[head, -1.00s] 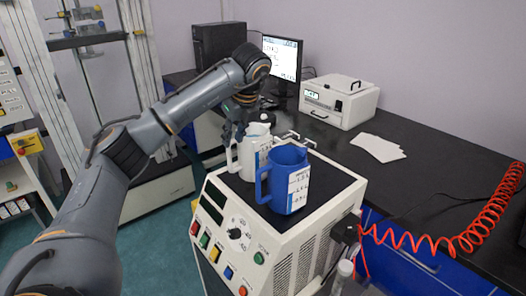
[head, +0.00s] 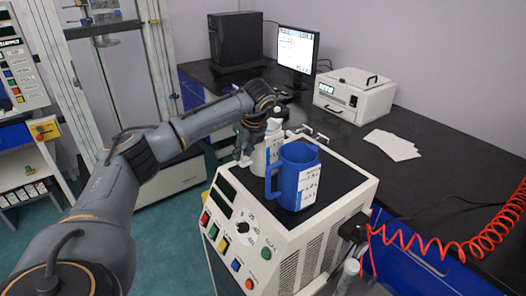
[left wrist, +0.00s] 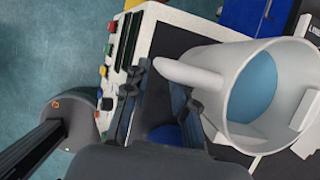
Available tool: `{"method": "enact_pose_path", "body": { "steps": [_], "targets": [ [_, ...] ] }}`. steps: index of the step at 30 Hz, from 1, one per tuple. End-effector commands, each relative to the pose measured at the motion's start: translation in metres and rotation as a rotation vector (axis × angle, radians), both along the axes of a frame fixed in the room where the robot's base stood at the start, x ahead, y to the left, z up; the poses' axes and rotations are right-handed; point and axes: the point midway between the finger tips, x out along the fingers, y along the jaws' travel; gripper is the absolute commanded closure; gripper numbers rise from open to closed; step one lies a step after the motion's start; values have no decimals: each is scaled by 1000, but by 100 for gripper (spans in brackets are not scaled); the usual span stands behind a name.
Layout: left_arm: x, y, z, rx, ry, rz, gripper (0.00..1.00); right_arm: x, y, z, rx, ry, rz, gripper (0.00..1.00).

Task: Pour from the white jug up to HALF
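The white jug (head: 262,160) stands on the dark top of the instrument (head: 335,188), partly hidden behind the blue jug (head: 297,178). The blue jug is upright, with white marked labels and its handle to the left. In the left wrist view the white jug (left wrist: 225,70) holds light blue liquid (left wrist: 253,88), and its handle points toward my fingers. My left gripper (head: 244,150) is at the handle side of the white jug. Its fingers (left wrist: 158,92) are apart, with the handle end close by; I cannot tell whether the handle lies fully between them. My right gripper is out of view.
A black bench (head: 440,165) runs behind, with a monitor (head: 297,50), a white box device (head: 352,95) and paper sheets (head: 391,145). A red coiled hose (head: 470,240) hangs at right. The blue jug stands close in front of the white one.

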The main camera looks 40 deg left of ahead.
Motion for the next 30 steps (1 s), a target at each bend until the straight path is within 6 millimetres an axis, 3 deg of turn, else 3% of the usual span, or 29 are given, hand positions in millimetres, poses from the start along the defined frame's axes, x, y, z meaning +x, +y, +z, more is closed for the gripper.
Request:
{"method": "enact_pose_path", "body": {
  "steps": [1,6,14,18,30],
  "targets": [
    [0,3,-5,0,5,1,74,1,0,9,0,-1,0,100],
    [3,10,-25,0,2,1,74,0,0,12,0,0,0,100],
    [4,11,-29,0,0,0,74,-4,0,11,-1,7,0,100],
    [4,11,-29,0,0,0,100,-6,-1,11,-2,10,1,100],
    [6,12,-25,0,-10,2,100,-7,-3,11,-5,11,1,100]
  ]
}}
